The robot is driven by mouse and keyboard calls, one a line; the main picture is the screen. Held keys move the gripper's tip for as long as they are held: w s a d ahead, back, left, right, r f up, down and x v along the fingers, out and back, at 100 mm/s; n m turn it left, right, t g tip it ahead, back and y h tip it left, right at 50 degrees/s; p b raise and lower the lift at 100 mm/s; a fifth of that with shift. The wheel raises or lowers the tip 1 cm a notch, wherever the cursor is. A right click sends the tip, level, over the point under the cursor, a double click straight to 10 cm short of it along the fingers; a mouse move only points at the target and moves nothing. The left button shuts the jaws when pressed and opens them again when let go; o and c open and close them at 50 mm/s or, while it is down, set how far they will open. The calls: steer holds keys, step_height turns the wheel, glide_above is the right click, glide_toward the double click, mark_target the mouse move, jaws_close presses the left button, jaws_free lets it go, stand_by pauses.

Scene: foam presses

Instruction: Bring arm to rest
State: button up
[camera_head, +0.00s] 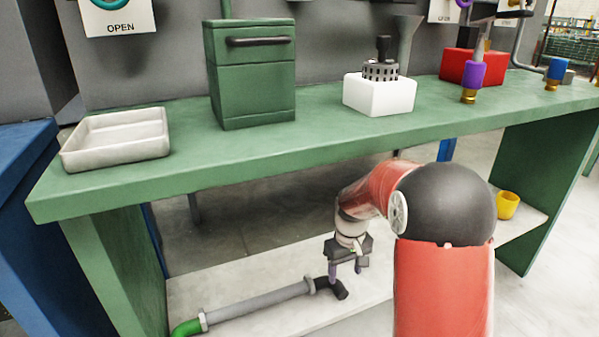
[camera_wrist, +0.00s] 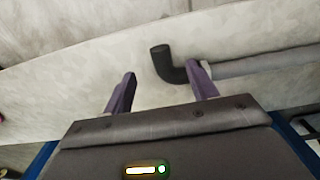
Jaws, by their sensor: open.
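My arm (camera_head: 440,270) is red with a dark round joint. It reaches forward and down in front of the green bench. My gripper (camera_head: 346,274) points down over the low pale shelf, with its two purple fingers apart. In the wrist view the fingers of my gripper (camera_wrist: 160,88) are spread with nothing held between them. A grey pipe (camera_head: 258,301) with a black elbow end and a green end lies on the shelf below. The black elbow (camera_wrist: 172,64) shows just beyond and between the fingertips. I cannot tell whether the right finger touches the pipe.
The green bench top (camera_head: 300,140) overhangs the shelf (camera_head: 370,290). On it are a white tray (camera_head: 118,150), a green cabinet (camera_head: 250,85), a white block (camera_head: 378,97) and a red block (camera_head: 465,68). A yellow cup (camera_head: 508,205) stands at the shelf's right.

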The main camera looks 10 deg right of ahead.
steer(key=s+a+r+m+t+p, duration=0.1)
steer(key=s+r+t+p, duration=0.1)
steer(key=s+r, duration=0.9)
steer(key=s+a+r+m+t+p, duration=0.1)
steer(key=s+r+m+t+p, duration=0.1)
steer(key=s+r, duration=0.8)
steer(key=s+t+p, duration=0.1)
steer(key=s, duration=0.4)
steer(key=shift+r+m+t, duration=0.3)
steer(key=shift+r, duration=0.1)
